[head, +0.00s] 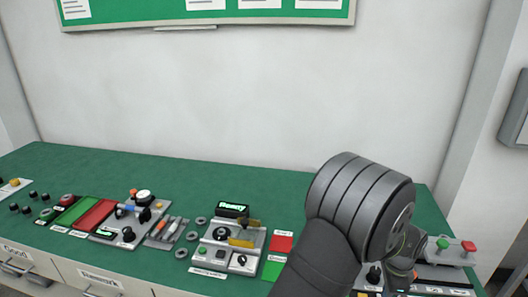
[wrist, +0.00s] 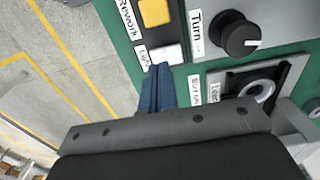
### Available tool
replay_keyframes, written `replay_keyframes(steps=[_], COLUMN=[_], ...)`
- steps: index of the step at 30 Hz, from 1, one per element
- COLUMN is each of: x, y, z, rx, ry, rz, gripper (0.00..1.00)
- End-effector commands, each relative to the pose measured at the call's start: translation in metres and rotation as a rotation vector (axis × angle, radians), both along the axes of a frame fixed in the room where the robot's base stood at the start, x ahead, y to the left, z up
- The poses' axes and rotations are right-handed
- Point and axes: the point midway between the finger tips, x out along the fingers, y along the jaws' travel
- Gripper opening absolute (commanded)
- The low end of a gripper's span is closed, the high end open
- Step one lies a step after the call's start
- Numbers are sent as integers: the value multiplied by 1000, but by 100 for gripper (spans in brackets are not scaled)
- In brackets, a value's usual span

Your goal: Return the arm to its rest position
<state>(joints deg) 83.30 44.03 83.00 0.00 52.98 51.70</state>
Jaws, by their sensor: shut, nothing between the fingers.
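My arm (head: 360,215) rises large and dark grey at the right of the head view, over the right end of the green bench. In the wrist view my gripper (wrist: 158,82) shows blue fingers that are closed together with nothing between them. The fingertips appear beside a white button (wrist: 168,54) near the bench edge. In the head view the fingers are hidden behind or lost against the arm. The arm also hides part of the panels at the right.
The green bench (head: 200,165) carries a station with a lit display (head: 232,210), a left station (head: 130,218), and red and green buttons (head: 468,246) at right. The wrist view shows a yellow button (wrist: 155,12), a black knob (wrist: 238,36) and a black ring fixture (wrist: 262,90). The bench's back strip is clear.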

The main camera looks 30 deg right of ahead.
Motion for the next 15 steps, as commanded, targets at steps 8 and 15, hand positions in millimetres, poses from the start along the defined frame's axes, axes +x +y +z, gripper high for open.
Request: replay_keyframes(steps=[8,15], x=[0,0], y=[0,0], z=[-23,-21], rx=[0,0], ry=[0,0], rz=[0,0], gripper=[0,0])
